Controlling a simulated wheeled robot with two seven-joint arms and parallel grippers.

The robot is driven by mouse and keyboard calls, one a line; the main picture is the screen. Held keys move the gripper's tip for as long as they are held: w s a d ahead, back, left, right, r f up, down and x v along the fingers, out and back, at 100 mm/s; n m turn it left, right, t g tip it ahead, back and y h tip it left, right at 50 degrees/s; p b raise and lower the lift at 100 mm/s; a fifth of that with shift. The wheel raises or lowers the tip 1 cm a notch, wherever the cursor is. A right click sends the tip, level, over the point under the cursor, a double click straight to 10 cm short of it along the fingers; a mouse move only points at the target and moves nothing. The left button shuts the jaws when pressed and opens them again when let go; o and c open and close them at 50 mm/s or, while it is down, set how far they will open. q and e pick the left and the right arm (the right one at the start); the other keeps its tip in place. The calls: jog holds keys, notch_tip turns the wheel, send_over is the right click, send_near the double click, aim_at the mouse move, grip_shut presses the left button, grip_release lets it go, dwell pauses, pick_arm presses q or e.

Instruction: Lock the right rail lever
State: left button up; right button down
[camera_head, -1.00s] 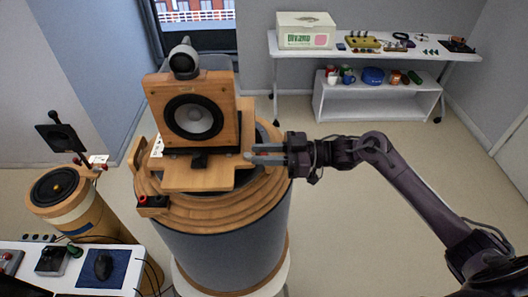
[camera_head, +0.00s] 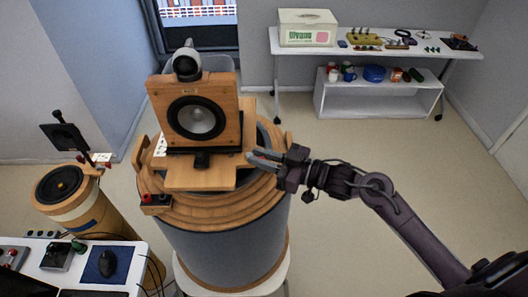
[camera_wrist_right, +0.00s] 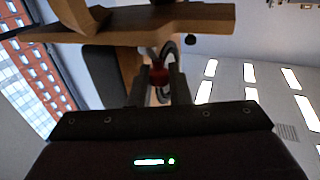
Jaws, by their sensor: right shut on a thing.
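The wooden speaker (camera_head: 222,138) with a round grey driver stands on a wooden board (camera_head: 200,180) on top of the round turntable-like drum. My right gripper (camera_head: 258,158) is at the right side of the board, its fingers pointing left. In the right wrist view, the fingers (camera_wrist_right: 158,85) are shut on a small red piece, which looks like the knob of the right rail lever (camera_wrist_right: 158,74). The rest of the lever is mostly hidden by the fingers. My left gripper is not in view.
A small box with a red knob (camera_head: 148,198) sits at the drum's left front rim. A smaller wooden drum (camera_head: 65,190) and a white table (camera_head: 75,270) stand at the left. A shelf table (camera_head: 380,50) is at the back right. The floor on the right is clear.

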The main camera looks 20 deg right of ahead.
jog(key=shift+s+a+m+t+h, duration=0.1)
jog(key=shift+a+m+t+h, duration=0.75)
jog(key=shift+m+h, duration=1.05)
jog(key=shift+s+a+m+t+h, duration=0.1)
jog(key=shift+a+m+t+h, duration=0.2)
jog(key=shift+m+t+h, duration=1.6)
jog(key=shift+s+a+m+t+h, duration=0.1)
jog(key=shift+a+m+t+h, duration=0.7)
jog(key=shift+h, duration=2)
jog(key=shift+d+m+g, duration=0.2)
jog(key=shift+m+g, duration=0.1)
jog(key=shift+g, duration=0.05)
jog(key=c, duration=1.4)
grip_release()
jog(key=shift+w, duration=0.1)
jog(key=shift+c, duration=0.2)
jog(key=s, duration=0.7)
jog(key=shift+s, duration=0.4)
